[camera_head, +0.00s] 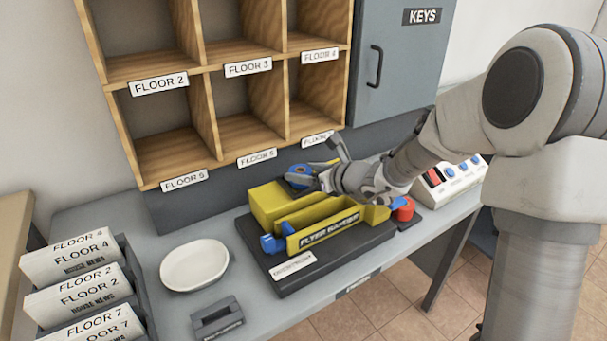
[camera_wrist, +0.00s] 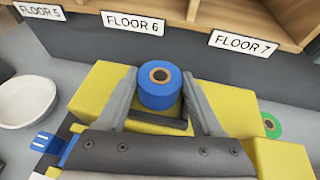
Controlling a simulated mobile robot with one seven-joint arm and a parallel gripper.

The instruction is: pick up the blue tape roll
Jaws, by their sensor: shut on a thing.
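The blue tape roll (camera_wrist: 160,88) stands upright between my fingertips in the wrist view, its brown core showing on top. In the head view the roll (camera_head: 297,176) shows at the back of the yellow flyer machine (camera_head: 268,200), partly covered by my gripper (camera_head: 318,172). My gripper, also seen in the wrist view (camera_wrist: 161,86), is shut on the roll, with one finger on each side. I cannot tell whether the roll rests on the yellow block or is just above it.
Wooden floor-labelled pigeonholes (camera_head: 232,90) rise close behind the machine. A white plate (camera_head: 194,265) and a dark holder (camera_head: 217,318) are at left, beside a mail tray (camera_head: 130,270). A red button (camera_head: 404,208) and a control box (camera_head: 452,184) are at right. A green roll (camera_wrist: 271,126) shows in the wrist view.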

